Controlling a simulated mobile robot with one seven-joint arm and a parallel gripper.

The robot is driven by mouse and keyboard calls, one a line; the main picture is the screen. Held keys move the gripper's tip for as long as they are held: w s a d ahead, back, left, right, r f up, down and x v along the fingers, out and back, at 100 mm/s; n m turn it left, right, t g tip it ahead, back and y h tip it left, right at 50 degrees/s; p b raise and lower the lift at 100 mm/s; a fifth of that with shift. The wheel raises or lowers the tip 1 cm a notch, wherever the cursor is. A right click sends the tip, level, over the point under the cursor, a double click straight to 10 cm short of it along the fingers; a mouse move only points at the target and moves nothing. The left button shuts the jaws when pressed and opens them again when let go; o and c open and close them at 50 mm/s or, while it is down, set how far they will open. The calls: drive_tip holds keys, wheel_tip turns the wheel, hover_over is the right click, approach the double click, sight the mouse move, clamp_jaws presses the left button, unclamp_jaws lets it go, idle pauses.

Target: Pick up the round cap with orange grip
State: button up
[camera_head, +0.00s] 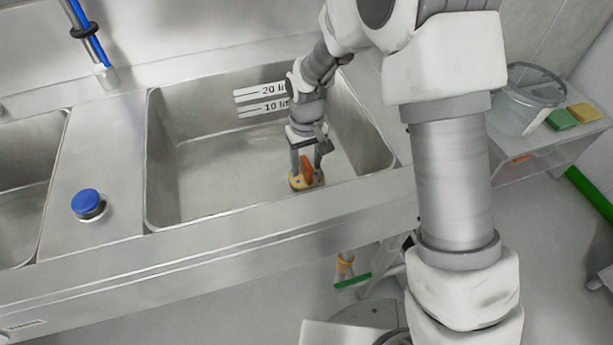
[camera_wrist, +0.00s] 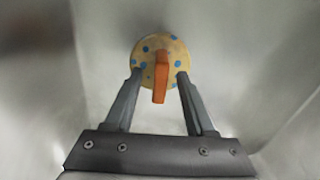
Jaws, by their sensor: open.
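The round cap (camera_head: 297,182) is pale yellow with an orange grip (camera_head: 307,168) standing up across it. In the head view it is at the front right of the right-hand sink basin. The wrist view shows the cap (camera_wrist: 147,71) with blue dots and its orange grip (camera_wrist: 161,78) pointing towards me. My gripper (camera_head: 308,172) reaches down over the cap. In the wrist view my gripper (camera_wrist: 159,75) is open, with one finger on each side of the orange grip and a gap on both sides. The fingers overlap the cap's lower edge; I cannot tell whether they touch it.
The steel basin's front rim (camera_head: 270,208) runs close in front of the cap. A blue-topped knob (camera_head: 88,203) stands on the ledge to the left. A clear bucket (camera_head: 520,105), a green sponge (camera_head: 561,119) and a yellow sponge (camera_head: 584,112) are at the right.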

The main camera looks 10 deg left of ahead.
clamp_jaws()
drive_tip(key=shift+r, duration=0.1)
idle(1.3)
